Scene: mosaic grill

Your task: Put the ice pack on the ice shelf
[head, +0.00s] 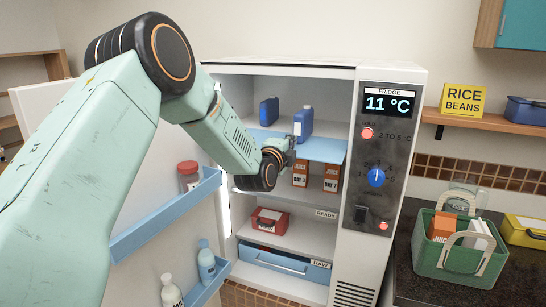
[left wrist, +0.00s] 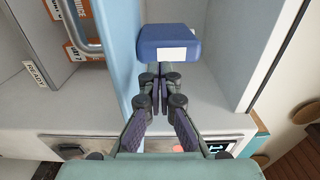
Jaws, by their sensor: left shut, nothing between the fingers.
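A blue ice pack (head: 304,121) with a pale label stands upright on the light-blue ice shelf (head: 326,150) inside the open fridge. A second blue pack (head: 269,110) stands farther back left on the same level. My left gripper (head: 291,146) is at the front of the shelf, just below and left of the nearer pack. In the left wrist view my left gripper (left wrist: 161,82) has its fingers together and empty, with a blue pack (left wrist: 170,40) just beyond the tips. Whether they touch is unclear. My right gripper is not in view.
Orange boxes (head: 300,174) stand below the ice shelf. A red box (head: 270,221) and a blue drawer (head: 285,262) are lower down. The open door with bottles (head: 207,262) is at left, the control panel (head: 380,170) at right. A green basket (head: 455,262) stands on the counter.

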